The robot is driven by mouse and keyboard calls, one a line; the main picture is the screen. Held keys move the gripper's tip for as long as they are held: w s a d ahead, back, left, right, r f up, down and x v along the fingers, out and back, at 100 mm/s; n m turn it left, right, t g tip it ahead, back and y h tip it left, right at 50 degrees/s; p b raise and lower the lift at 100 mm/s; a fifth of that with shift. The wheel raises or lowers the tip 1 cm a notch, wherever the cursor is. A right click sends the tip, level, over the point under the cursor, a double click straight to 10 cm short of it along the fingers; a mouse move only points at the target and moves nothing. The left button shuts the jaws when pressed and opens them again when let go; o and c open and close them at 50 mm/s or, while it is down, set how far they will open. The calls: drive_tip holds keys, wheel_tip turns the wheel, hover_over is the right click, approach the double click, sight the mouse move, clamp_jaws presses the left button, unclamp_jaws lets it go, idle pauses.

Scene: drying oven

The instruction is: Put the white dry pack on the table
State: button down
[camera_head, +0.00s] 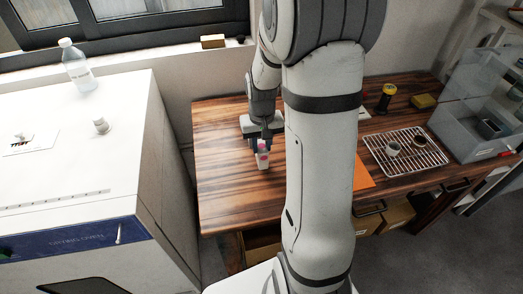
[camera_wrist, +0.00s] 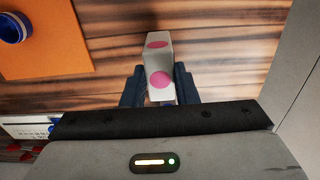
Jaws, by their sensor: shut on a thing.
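The white dry pack (camera_head: 263,162) has pink dots on it and is between the fingers of my gripper (camera_head: 261,145). In the wrist view the dry pack (camera_wrist: 157,52) shows two pink dots, and the dark fingers of my gripper (camera_wrist: 159,84) close on its two sides. The pack is over the left part of the wooden table (camera_head: 225,190). I cannot tell whether its lower end touches the table top. My arm hides the middle of the table in the head view.
A white oven (camera_head: 85,150) stands left of the table with a bottle (camera_head: 76,65) on top. An orange sheet (camera_head: 362,175), a wire rack (camera_head: 405,165) with small jars, and a clear box (camera_head: 475,120) are at the right. The table's left part around the pack is clear.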

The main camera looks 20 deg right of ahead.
sight(263, 147)
drive_tip(key=shift+s+f, duration=0.1)
drive_tip(key=shift+f, duration=1.6)
drive_tip(key=shift+f, duration=0.15)
drive_tip(key=c, duration=1.1)
unclamp_jaws()
drive_tip(key=shift+c, duration=0.2)
wheel_tip(263, 147, up, 12)
drive_tip(key=shift+r+p, duration=0.1)
drive_tip(key=shift+p, duration=0.2)
drive_tip(key=s+a+r+n+t, duration=0.1)
drive_tip(key=s+a+r, duration=0.2)
drive_tip(key=s, duration=0.4)
drive_tip(key=s+a+r+n+t, duration=0.1)
drive_tip(key=s+a+r, duration=0.2)
drive_tip(key=s+a, duration=0.3)
drive_tip(key=shift+s+t, duration=0.3)
drive_tip(key=shift+s, duration=0.75)
